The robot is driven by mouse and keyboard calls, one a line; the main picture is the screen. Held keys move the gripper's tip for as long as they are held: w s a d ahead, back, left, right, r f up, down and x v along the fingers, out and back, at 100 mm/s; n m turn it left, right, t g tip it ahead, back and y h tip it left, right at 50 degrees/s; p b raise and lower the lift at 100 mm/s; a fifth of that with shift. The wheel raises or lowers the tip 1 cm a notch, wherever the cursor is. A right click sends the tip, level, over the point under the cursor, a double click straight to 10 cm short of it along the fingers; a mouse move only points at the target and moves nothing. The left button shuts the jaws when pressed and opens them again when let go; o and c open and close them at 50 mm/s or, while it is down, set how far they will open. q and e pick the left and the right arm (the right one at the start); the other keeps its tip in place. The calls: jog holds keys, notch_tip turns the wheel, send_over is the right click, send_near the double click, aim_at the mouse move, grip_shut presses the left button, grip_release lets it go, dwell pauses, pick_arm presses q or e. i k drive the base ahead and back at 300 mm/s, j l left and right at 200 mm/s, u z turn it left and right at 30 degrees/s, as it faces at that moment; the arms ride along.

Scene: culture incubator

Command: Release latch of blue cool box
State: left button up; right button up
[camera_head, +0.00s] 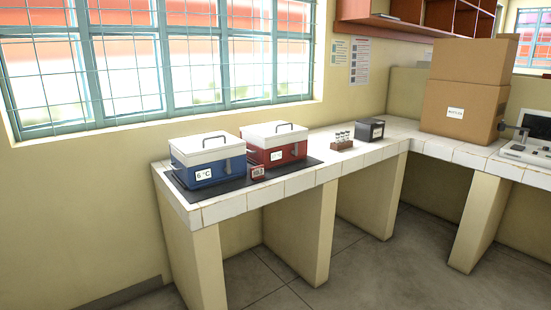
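The blue cool box (207,172) stands at the left end of the white tiled counter. Its white lid (205,147) is down, with a dark handle on top, and its front carries a white label reading 6 °C. A grey latch (228,165) shows on the front, right of the label; its exact position is too small to tell. Neither of my grippers shows in this view.
A red cool box (280,155) with a white lid stands close on the right, both on a dark mat (228,187). A small display (257,172) sits in front. A vial rack (342,142), a dark box (370,129) and cartons (455,112) stand further right.

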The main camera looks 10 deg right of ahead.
aim_at(227, 170)
jog(key=i+j+z, duration=0.1)
jog(key=i+j, duration=0.55)
jog(key=i, duration=0.15)
jog(key=i+l, duration=0.55)
jog(key=i+z, duration=0.05)
